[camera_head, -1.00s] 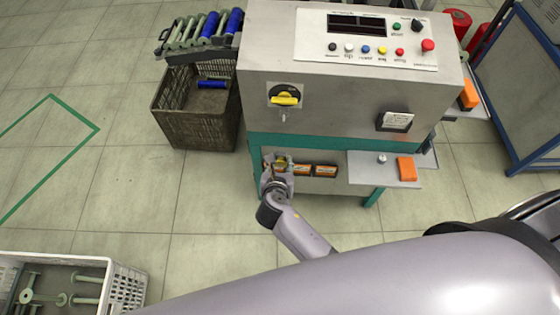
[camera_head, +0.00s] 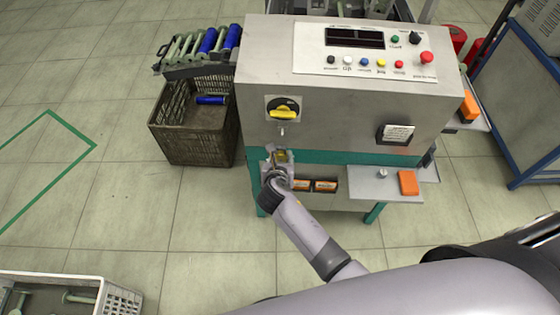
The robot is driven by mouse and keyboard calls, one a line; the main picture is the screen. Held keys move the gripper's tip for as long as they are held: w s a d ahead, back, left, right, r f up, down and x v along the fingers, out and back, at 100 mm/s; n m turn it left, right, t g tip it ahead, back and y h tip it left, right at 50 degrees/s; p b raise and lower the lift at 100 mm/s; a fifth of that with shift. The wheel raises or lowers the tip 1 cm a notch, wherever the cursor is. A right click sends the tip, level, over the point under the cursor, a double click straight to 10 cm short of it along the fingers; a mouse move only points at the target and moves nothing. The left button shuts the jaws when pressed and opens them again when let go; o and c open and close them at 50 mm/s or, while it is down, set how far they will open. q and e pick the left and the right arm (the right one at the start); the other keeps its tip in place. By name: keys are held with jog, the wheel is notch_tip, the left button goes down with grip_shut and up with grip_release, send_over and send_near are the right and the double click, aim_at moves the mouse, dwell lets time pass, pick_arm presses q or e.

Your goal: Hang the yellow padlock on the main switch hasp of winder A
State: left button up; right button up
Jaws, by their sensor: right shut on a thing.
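The main switch (camera_head: 283,109) is a yellow handle on a black plate, on the front left of the grey winder (camera_head: 340,110). A small metal hasp (camera_head: 282,131) shows just below it. My right gripper (camera_head: 278,157) is in front of the winder's teal band, below the hasp. It is shut on the yellow padlock (camera_head: 281,156), of which only a small yellow part shows between the fingers. The padlock appears apart from the hasp; its shackle is too small to make out. My left gripper is out of view.
A shelf (camera_head: 350,186) holds an orange block (camera_head: 408,182) right of my right arm. Orange-labelled boxes (camera_head: 325,185) sit beside the gripper. A dark crate (camera_head: 192,137) stands left of the winder, under a rack of bobbins (camera_head: 203,45). A white crate (camera_head: 115,302) is at lower left.

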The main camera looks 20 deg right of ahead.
jog(key=w, duration=0.1)
jog(key=w+d, duration=0.1)
jog(key=w, duration=0.1)
jog(key=w+d, duration=0.1)
jog(key=w, duration=0.1)
jog(key=shift+p, duration=0.4)
dwell(0.8)
jog(key=shift+w+d, duration=0.1)
jog(key=shift+w, duration=0.1)
dwell(0.5)
jog(key=shift+w+d, duration=0.25)
jog(key=shift+w, duration=0.5)
jog(key=shift+f, duration=0.6)
dwell(0.5)
jog(key=o, duration=1.4)
jog(key=shift+r, duration=0.1)
